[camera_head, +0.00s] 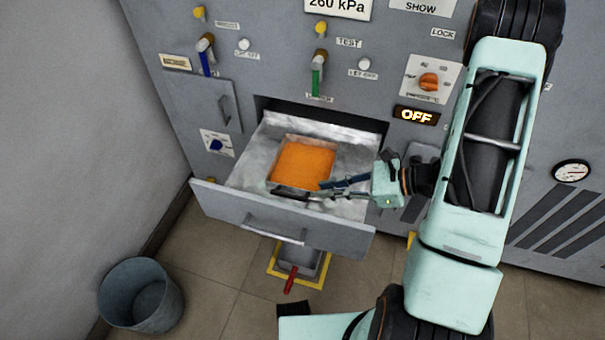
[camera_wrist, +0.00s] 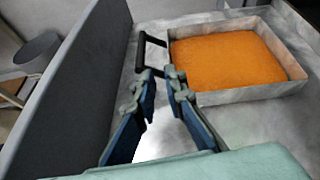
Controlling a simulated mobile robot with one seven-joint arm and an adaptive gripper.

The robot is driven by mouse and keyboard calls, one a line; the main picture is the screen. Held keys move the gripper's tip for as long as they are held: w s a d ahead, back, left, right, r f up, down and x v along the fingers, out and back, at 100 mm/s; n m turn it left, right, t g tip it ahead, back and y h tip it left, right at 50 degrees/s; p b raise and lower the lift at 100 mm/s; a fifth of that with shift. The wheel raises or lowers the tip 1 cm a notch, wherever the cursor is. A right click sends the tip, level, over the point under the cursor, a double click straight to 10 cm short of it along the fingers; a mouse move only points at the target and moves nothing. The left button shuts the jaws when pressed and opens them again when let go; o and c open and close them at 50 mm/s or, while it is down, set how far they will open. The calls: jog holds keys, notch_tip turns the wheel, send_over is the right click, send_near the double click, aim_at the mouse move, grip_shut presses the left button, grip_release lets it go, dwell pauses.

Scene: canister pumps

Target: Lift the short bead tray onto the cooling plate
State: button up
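The bead tray (camera_head: 304,163) is a shallow metal box filled with orange beads. It sits on the metal floor of the pulled-out drawer (camera_head: 237,190). In the wrist view the tray (camera_wrist: 228,62) is at the upper right, with a black handle (camera_wrist: 141,52) on its near-left side. My gripper (camera_head: 322,189) reaches into the drawer from the right, at the tray's front side. In the wrist view its two blue fingers (camera_wrist: 160,74) are apart, with the tips close to the handle; I cannot tell whether they touch it. I cannot identify the cooling plate for sure.
The grey panel behind carries a blue lever (camera_head: 205,57), a green lever (camera_head: 318,75), an orange knob (camera_head: 429,81) and a lit OFF sign (camera_head: 416,115). A metal pan with a red handle (camera_head: 291,280) is on the floor below the drawer. A bucket (camera_head: 140,295) stands at lower left.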

aim_at(294, 189)
jog(key=shift+w+d+f+m+t, duration=0.15)
jog(key=shift+w+f+m+t, duration=0.05)
jog(key=shift+f+m+t, duration=0.45)
jog(key=b+x, duration=0.2)
jog(key=x, duration=0.8)
jog(key=shift+w+a, duration=0.15)
jog(key=shift+a, duration=0.1)
grip_shut()
jog(key=shift+r, duration=0.2)
